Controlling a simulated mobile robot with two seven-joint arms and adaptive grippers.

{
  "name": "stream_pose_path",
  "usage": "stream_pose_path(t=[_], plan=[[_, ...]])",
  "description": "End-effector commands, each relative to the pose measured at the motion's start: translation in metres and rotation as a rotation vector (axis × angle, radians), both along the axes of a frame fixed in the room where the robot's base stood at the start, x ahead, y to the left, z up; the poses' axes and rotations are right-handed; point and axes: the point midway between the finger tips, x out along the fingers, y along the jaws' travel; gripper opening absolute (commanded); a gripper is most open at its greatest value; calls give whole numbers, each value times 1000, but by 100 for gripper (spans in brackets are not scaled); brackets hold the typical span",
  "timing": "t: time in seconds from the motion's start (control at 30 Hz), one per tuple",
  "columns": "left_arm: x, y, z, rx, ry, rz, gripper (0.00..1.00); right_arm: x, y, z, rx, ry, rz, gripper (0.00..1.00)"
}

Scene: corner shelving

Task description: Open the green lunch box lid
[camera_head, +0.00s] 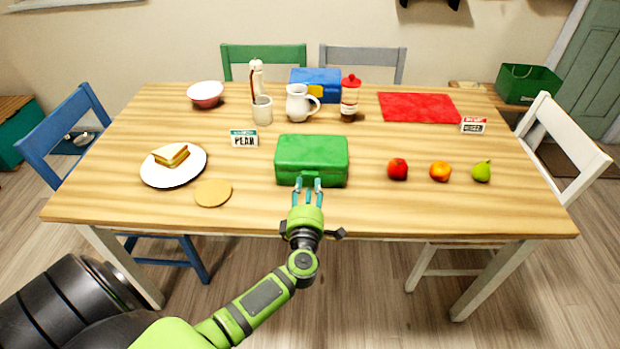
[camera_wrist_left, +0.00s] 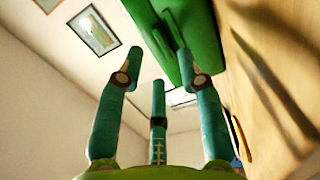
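The green lunch box (camera_head: 312,153) sits on the wooden table near the front middle, and its lid looks shut. My left gripper (camera_head: 308,183) is at the front side of the box, with its teal fingers pointing at it. The fingers are spread with nothing visible between them. In the left wrist view my left gripper (camera_wrist_left: 158,65) shows spread fingers, and the green lunch box (camera_wrist_left: 198,28) fills the upper middle close to the fingertips. I cannot tell whether a finger touches the box. My right gripper is not in view.
Left of the box are a round tan disc (camera_head: 213,193) and a plate (camera_head: 190,176) with a sandwich. A white pitcher (camera_head: 299,103) and blue box (camera_head: 318,79) stand behind.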

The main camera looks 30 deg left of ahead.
Motion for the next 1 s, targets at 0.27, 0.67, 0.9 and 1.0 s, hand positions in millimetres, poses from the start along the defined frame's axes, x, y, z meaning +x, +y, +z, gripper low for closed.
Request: stream_pose_path(t=[0.27,0.67,0.9,1.0], plan=[[31,18,0,2,0,-3,37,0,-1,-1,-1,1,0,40],[36,20,0,1,1,-3,17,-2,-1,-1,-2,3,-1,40],[36,20,0,2,1,-3,0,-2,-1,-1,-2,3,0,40],[36,20,1,1,3,-3,0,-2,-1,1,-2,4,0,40]])
